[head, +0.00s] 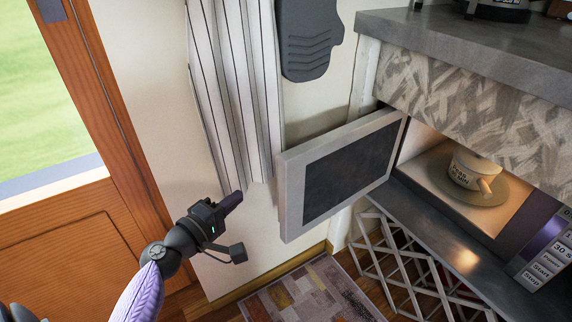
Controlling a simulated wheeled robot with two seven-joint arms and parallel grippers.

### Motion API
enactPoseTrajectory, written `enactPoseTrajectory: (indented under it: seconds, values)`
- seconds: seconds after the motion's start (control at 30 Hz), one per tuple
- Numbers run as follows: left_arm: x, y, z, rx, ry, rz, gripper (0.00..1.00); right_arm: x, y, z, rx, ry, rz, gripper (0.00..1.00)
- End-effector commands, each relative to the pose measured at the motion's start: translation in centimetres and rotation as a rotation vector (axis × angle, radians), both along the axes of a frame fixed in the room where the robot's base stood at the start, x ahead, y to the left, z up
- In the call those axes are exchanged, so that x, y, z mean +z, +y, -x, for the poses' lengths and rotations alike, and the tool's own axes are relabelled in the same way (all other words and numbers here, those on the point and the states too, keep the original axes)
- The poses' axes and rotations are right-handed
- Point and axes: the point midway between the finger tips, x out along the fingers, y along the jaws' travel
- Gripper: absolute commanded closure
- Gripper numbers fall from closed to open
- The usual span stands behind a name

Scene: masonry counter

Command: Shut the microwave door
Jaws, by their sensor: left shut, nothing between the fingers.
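The microwave door (343,169) is a grey frame with a dark panel and stands wide open, swung out to the left from the microwave (424,177). The lit interior shows a mug (470,171) on a round turntable plate (478,192). The button panel (546,254) is at the right edge. My left gripper (232,202) is shut and empty, left of the door's free edge and apart from it in the picture. My right gripper is not in view.
The microwave sits in a niche under a grey counter (469,48). A white lattice rack (404,268) stands below. A striped cloth (238,85) and a dark oven mitt (308,38) hang on the wall. A wooden door (75,240) is at left, a patterned rug (315,293) on the floor.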

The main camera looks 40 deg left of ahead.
Motion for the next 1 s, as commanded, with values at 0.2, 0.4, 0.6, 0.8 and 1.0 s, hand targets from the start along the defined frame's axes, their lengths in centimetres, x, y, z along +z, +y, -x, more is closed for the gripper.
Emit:
enactPoseTrajectory:
  seconds: [0.2,0.4,0.6,0.8,1.0]
  values:
    - [0.7,0.7,-2.2,0.023,-0.033,0.034,1.0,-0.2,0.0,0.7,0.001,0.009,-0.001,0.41]
    - [0.5,0.7,-6.6,0.021,-0.031,0.033,1.0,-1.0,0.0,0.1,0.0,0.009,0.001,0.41]
    - [0.7,0.2,-10.1,0.019,-0.027,0.034,1.0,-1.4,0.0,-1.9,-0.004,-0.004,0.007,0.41]
    - [1.0,-2.3,-9.1,0.019,-0.03,0.034,1.0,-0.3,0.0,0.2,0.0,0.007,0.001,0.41]
    - [0.7,-3.1,-8.8,0.02,-0.028,0.032,1.0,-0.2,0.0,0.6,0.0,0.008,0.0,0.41]
